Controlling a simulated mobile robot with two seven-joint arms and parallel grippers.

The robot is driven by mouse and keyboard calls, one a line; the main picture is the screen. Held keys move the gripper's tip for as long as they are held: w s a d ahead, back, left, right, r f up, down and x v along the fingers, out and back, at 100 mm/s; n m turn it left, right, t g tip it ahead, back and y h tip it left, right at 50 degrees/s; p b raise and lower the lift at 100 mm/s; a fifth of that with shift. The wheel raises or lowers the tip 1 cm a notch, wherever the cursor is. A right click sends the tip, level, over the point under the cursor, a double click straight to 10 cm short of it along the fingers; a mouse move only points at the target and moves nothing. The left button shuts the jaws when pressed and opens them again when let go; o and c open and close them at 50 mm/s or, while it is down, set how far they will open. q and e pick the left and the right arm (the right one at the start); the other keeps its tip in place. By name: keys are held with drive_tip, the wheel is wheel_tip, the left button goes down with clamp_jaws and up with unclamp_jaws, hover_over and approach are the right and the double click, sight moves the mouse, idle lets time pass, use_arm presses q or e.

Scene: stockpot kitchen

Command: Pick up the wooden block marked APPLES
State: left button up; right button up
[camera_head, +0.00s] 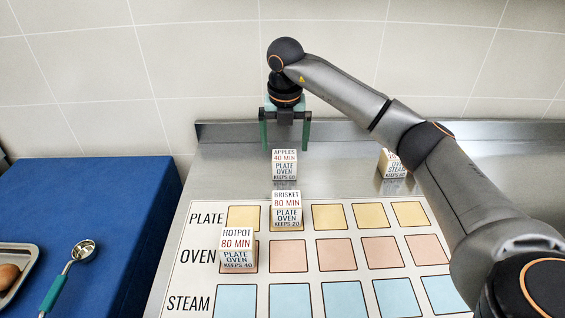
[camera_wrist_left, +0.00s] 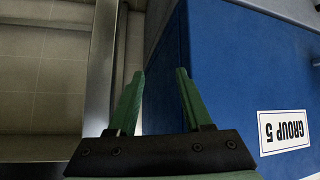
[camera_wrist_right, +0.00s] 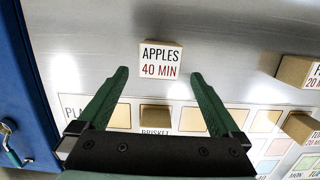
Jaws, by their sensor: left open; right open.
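The wooden block marked APPLES (camera_head: 285,165) stands on the steel counter just behind the printed chart. My right gripper (camera_head: 286,143) is open, pointing down above and behind this block in the head view. In the right wrist view the APPLES block (camera_wrist_right: 160,60) lies ahead of the open green fingers (camera_wrist_right: 158,82), centred between their lines and not between the tips. Its face reads APPLES, 40 MIN. My left gripper (camera_wrist_left: 153,85) is open and empty beside a blue surface in the left wrist view; it is out of the head view.
The BRISKET block (camera_head: 287,210) stands on the chart (camera_head: 195,240) in front of APPLES, and HOTPOT (camera_head: 237,250) is nearer. Another block (camera_head: 391,164) is partly behind my right arm. A ladle (camera_head: 75,262) and a tray (camera_head: 22,262) lie on the blue surface (camera_head: 95,215).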

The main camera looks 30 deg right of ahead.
sight(284, 156)
drive_tip(key=f, duration=0.5)
drive_tip(key=w+f, duration=0.1)
drive_tip(key=f, duration=0.1)
drive_tip(key=shift+w+d+f, duration=0.1)
drive_tip(key=shift+d+f, duration=0.25)
drive_tip(key=shift+f, duration=0.05)
drive_tip(key=c, duration=1.4)
